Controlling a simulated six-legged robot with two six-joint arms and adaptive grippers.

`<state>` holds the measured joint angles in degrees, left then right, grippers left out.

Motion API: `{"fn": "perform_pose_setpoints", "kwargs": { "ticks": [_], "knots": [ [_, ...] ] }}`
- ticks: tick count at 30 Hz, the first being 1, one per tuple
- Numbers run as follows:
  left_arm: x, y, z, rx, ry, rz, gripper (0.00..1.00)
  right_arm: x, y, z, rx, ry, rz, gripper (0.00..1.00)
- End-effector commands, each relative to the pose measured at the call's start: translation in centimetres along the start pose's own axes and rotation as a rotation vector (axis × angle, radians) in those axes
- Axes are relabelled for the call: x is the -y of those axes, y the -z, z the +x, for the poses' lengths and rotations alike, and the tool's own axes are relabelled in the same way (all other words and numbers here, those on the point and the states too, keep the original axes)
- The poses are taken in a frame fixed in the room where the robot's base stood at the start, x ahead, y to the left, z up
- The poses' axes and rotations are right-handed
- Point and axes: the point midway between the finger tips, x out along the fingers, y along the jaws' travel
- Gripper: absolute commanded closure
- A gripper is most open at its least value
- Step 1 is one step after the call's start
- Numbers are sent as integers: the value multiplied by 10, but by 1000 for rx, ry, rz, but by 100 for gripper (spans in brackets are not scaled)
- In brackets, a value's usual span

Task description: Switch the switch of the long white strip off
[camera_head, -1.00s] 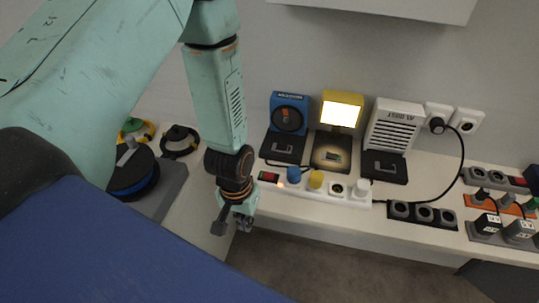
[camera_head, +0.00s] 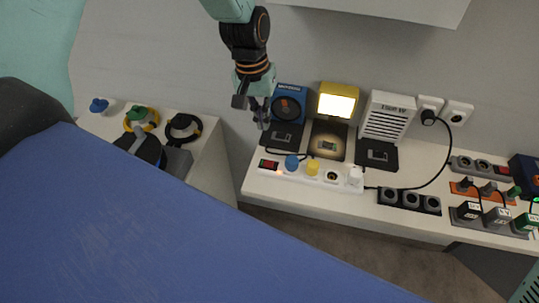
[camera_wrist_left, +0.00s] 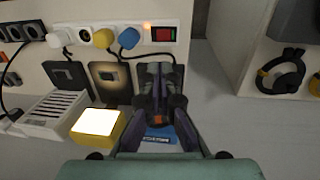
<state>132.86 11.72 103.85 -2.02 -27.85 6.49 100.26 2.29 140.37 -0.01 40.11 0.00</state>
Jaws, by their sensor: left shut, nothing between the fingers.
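The long white strip (camera_head: 300,178) lies along the table's front part, left of the black strip. It also shows in the left wrist view (camera_wrist_left: 118,22). Its red switch (camera_head: 268,164) is at its left end, beside a glowing orange light; the switch also shows in the left wrist view (camera_wrist_left: 163,33). A blue plug (camera_head: 291,162), a yellow plug (camera_head: 312,167) and a white plug (camera_head: 354,175) sit in the strip. My left gripper (camera_head: 262,118) is shut and empty, above and behind the switch, in front of the blue device. My right gripper is out of view.
Behind the strip stand the blue device (camera_head: 288,103), a lit yellow lamp (camera_head: 337,100) and a white heater (camera_head: 389,116), each with a dark base. A black strip (camera_head: 409,200) and an orange strip (camera_head: 479,192) lie to the right. Cable reels (camera_head: 183,127) are at the left.

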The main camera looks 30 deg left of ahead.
Motion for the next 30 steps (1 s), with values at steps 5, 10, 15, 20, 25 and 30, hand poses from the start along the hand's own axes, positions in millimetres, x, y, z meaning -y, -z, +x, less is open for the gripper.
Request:
{"fn": "perform_pose_setpoints", "kwargs": {
  "ticks": [5, 10, 15, 20, 25, 30],
  "knots": [
    [0, -1, 20, 3, 1, 0, 100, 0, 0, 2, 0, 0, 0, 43],
    [0, -1, 52, 4, 2, 0, 100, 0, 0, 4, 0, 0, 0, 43],
    [0, -1, 85, 3, 2, 0, 100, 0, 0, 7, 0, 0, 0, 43],
    [0, -1, 112, 2, 2, 0, 100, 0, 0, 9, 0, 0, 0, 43],
    [0, 0, 131, 1, 1, 1, 100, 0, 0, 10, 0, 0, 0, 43],
    [0, 0, 139, 0, 1, 0, 100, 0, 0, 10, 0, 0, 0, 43]
  ]
}}
